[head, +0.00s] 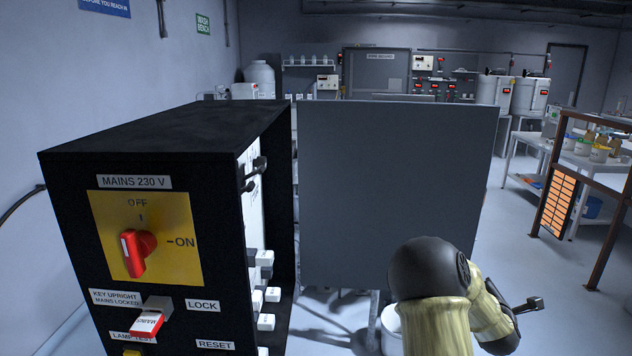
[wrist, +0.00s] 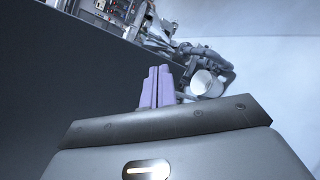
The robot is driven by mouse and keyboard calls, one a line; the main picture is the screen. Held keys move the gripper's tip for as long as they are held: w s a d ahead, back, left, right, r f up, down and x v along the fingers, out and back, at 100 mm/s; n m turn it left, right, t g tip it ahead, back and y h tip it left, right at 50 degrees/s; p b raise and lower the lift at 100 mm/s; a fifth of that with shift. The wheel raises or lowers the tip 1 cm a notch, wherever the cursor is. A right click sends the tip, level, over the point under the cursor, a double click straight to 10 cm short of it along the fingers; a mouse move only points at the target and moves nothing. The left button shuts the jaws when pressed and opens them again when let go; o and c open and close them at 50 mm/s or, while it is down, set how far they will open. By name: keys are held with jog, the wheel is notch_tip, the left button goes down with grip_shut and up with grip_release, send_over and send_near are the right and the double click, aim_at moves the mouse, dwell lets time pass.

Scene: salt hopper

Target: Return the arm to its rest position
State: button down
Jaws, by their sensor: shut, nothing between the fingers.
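My arm, with a yellowish sleeve and dark joints, is at the lower right of the head view. My gripper (head: 530,305) shows small at its end, to the right of the arm, over the floor and apart from the panels. In the wrist view my gripper's two pale purple fingers (wrist: 158,72) are together with nothing between them. A dark grey surface lies to their left and pale floor to their right.
A black control cabinet (head: 75,220) stands close at left, with a red rotary switch (head: 133,253) and a red-tagged key (head: 148,321). A large grey panel (head: 395,190) stands at centre. A brown frame (head: 603,235) and benches stand at right, with clear floor (head: 500,235) between.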

jog(key=s+a+m+g+y+p, duration=0.4)
jog(key=s+a+m+g+y, duration=0.3)
jog(key=s+a+m, duration=1.4)
jog(key=s+a+g, duration=0.3)
jog(key=s+a, duration=0.2)
jog(key=a, duration=0.3)
jog(key=shift+s+a+r+g, duration=0.15)
jog(key=shift+s+g, duration=0.15)
jog(key=shift+s, duration=0.05)
jog(key=shift+a, duration=0.1)
